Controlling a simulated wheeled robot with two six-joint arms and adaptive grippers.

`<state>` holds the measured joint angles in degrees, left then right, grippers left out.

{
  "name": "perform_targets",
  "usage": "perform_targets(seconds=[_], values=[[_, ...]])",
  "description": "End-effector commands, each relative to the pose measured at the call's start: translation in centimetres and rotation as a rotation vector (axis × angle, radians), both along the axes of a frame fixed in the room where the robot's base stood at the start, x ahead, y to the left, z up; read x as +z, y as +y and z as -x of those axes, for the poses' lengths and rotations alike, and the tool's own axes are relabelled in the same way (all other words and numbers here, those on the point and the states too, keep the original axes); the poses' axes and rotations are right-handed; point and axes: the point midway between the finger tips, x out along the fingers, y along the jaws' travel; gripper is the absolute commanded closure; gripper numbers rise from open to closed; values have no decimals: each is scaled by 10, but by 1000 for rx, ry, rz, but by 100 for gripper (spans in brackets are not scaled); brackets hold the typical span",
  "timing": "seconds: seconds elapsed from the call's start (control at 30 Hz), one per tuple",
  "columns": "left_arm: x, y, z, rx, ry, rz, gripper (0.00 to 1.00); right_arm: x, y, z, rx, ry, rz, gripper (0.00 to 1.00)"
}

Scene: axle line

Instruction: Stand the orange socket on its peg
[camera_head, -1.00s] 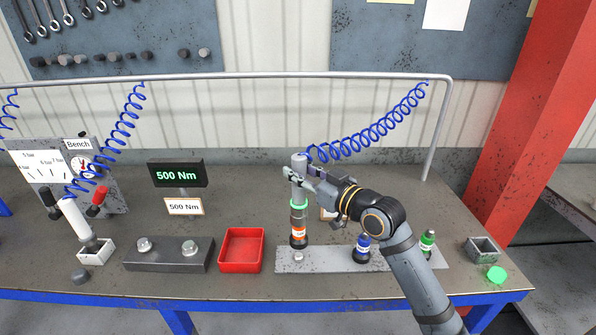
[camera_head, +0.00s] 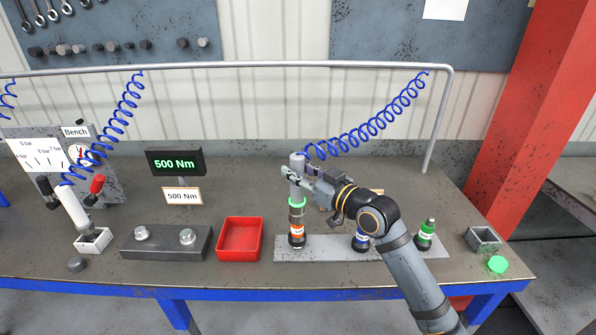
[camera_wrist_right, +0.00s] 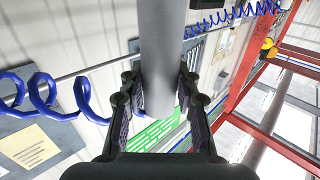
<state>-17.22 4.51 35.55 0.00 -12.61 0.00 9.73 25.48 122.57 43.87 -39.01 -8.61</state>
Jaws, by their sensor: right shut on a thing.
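The orange-banded socket (camera_head: 297,233) is upright at the lower end of a grey, green-ringed tool (camera_head: 297,164). Its base is down at the left end of the grey plate (camera_head: 325,252), level with the blue socket's base. The peg is hidden beneath it, and I cannot tell whether it is fully seated. My right gripper (camera_head: 298,175) is shut on the tool's upper body. In the right wrist view the grey tool body (camera_wrist_right: 160,60) stands between the gripper's two fingers (camera_wrist_right: 160,95). My left gripper is not in view.
On the plate stand a blue socket (camera_head: 361,240), partly behind my arm, and a green socket (camera_head: 425,236). A red tray (camera_head: 240,253) lies left of the plate. A blue coiled hose (camera_head: 375,126) hangs from the rail to the tool. A grey box (camera_head: 482,240) is at right.

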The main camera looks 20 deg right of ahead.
Motion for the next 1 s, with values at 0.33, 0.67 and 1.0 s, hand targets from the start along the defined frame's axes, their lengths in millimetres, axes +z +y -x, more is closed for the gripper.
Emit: perform_targets(seconds=[0.33,0.67,1.0], values=[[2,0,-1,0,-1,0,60,4,1,2,1,-8,-1,100],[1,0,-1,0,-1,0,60,2,1,2,1,-8,-1,100],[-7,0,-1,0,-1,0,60,-7,1,2,1,-7,-2,100]])
